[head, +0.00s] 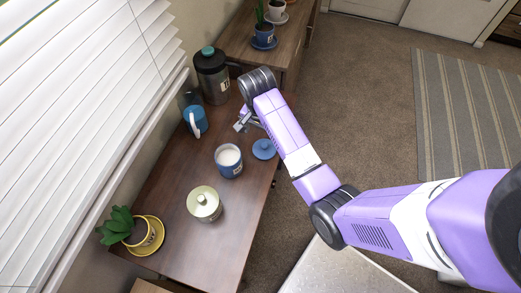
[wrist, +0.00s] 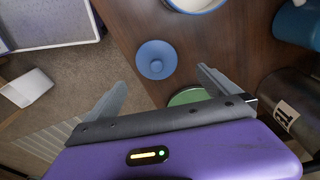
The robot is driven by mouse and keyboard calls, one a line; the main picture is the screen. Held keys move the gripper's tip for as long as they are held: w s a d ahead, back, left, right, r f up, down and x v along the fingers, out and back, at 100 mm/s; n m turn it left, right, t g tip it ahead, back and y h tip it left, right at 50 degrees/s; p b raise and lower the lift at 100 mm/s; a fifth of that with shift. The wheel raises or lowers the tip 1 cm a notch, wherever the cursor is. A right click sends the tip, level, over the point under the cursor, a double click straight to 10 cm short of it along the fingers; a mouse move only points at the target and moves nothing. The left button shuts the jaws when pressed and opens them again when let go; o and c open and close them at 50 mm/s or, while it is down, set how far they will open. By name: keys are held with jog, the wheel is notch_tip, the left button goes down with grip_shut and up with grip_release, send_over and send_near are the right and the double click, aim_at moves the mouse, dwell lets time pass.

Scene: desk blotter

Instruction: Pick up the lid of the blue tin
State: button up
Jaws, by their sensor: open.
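The lid of the blue tin (head: 264,149) is a round blue disc with a small knob. It lies flat on the wooden table near its right edge, apart from the tin. The blue tin (head: 230,170) stands uncovered to its left, with white contents showing. My gripper (head: 241,121) is open and empty, above the table on the far side of the lid. In the wrist view the lid (wrist: 156,59) shows whole, just beyond the space between my fingertips (wrist: 161,76). The tin (wrist: 197,5) is cut off at the top edge there.
A cream lidded tin (head: 204,204), a blue mug (head: 196,121), a dark jug (head: 212,78) and a potted plant (head: 139,232) stand on the table. A green round thing (wrist: 188,97) is partly hidden behind my gripper. Bare wood (head: 170,178) lies left of the tins.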

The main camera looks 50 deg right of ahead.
aim_at(265, 145)
jog(key=shift+s+d+f, duration=0.15)
jog(key=shift+f, duration=1.85)
jog(key=shift+s+d+f, duration=0.1)
jog(key=shift+d+f, duration=0.05)
jog(key=shift+f, duration=1.8)
jog(key=c, duration=1.3)
jog(key=shift+c, duration=0.2)
jog(key=shift+r, duration=0.2)
